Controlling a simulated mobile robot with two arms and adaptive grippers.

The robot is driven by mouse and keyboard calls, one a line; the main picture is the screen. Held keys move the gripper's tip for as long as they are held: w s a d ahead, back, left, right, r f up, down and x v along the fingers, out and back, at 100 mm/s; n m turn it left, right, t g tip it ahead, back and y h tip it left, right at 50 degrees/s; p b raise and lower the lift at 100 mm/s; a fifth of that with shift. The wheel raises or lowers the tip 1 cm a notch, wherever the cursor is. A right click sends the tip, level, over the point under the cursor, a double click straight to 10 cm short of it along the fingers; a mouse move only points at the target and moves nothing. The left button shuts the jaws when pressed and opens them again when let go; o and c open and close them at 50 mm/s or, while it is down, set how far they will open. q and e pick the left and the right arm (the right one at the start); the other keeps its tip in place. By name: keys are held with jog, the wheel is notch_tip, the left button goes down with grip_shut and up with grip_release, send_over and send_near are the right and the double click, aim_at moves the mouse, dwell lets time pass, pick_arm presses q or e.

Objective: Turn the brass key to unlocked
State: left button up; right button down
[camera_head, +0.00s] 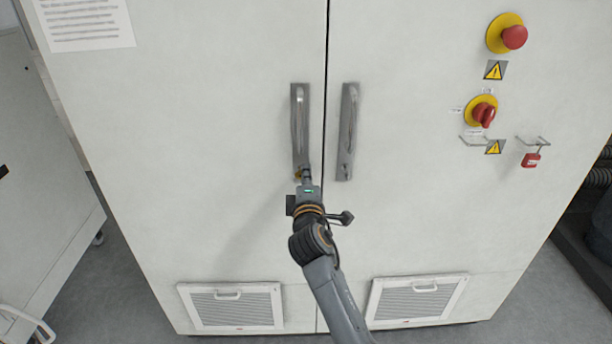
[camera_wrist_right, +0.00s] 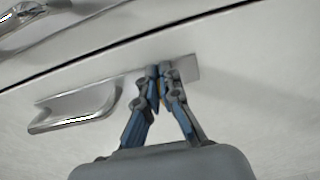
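The brass key (camera_head: 297,174) shows as a small yellowish bit at the lower end of the left door's handle plate (camera_head: 299,95). My right gripper (camera_head: 305,170) reaches up from below to that spot and covers most of the key. In the right wrist view its two fingertips (camera_wrist_right: 159,72) are close together against the plate (camera_wrist_right: 188,70), with a thin brass-coloured sliver (camera_wrist_right: 161,88) between them. The fingers look shut on the key. The key's exact angle is hidden. My left gripper is in neither view.
The right door has its own handle (camera_head: 349,125) close beside. A red emergency button (camera_head: 514,38), a red rotary switch (camera_head: 483,113) and a red padlock (camera_head: 531,160) are on the cabinet's right. Vent grilles (camera_head: 232,306) sit low on the doors. A grey cabinet (camera_head: 40,200) stands at the left.

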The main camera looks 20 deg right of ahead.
jog(key=c, duration=1.5)
grip_release()
jog(key=shift+c, duration=0.2)
jog(key=shift+s, duration=0.15)
jog(key=v, duration=1.1)
jog(key=shift+s, duration=0.35)
jog(key=shift+a, duration=0.15)
